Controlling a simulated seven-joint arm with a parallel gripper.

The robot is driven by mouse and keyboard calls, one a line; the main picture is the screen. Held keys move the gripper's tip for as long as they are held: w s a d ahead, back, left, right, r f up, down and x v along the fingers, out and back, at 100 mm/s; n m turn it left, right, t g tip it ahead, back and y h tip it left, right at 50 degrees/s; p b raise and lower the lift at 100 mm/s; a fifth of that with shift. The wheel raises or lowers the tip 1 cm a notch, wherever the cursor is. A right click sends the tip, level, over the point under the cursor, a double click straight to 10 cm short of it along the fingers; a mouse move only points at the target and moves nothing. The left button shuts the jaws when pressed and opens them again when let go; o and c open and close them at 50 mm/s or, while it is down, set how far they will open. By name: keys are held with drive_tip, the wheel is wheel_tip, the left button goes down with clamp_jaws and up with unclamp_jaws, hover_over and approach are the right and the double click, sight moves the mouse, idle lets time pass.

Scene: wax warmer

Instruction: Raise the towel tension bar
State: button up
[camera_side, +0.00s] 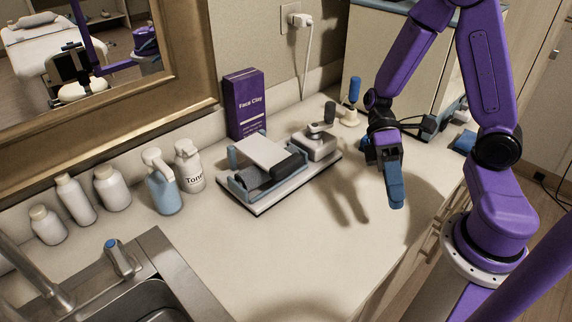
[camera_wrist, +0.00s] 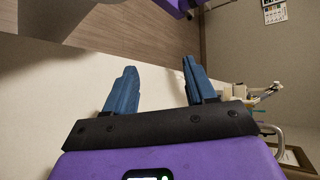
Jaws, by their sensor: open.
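The towel holder (camera_side: 235,187) is a light blue frame on a white base board on the counter in the side view. It carries a grey roll (camera_side: 254,177), a pale flat plate (camera_side: 268,150) above it and a dark rounded piece (camera_side: 289,164) at its right. I cannot tell for certain which part is the tension bar. My gripper (camera_side: 393,190) has blue fingers and hangs over the counter, well to the right of the holder and apart from it. In the wrist view the gripper (camera_wrist: 158,75) is open with nothing between the fingers.
A small metal warmer (camera_side: 314,146) stands on the board's right end. Behind are a purple Face Clay box (camera_side: 245,104) and a stand with a blue handle (camera_side: 352,100). Bottles (camera_side: 161,185) line the left, near the sink (camera_side: 150,295). The front counter (camera_side: 290,250) is clear.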

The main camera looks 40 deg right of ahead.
drive_tip(key=w+d+f+m+t+y, duration=0.1)
drive_tip(key=w+d+m+t+y, duration=0.1)
drive_tip(key=w+m+t+y, duration=0.55)
drive_tip(key=m+t, duration=0.3)
drive_tip(key=t, duration=0.6)
approach(286, 165)
drive_tip(key=shift+y, duration=0.45)
drive_tip(key=w+a, duration=0.1)
drive_tip(key=a, duration=0.1)
drive_tip(key=w+a+f, duration=0.1)
drive_tip(key=w+a, duration=0.1)
drive_tip(key=a, duration=0.1)
drive_tip(key=w+a+f, duration=0.1)
drive_tip(key=w+a, duration=0.1)
drive_tip(key=a, duration=0.1)
drive_tip(key=shift+w, duration=0.1)
clamp_jaws()
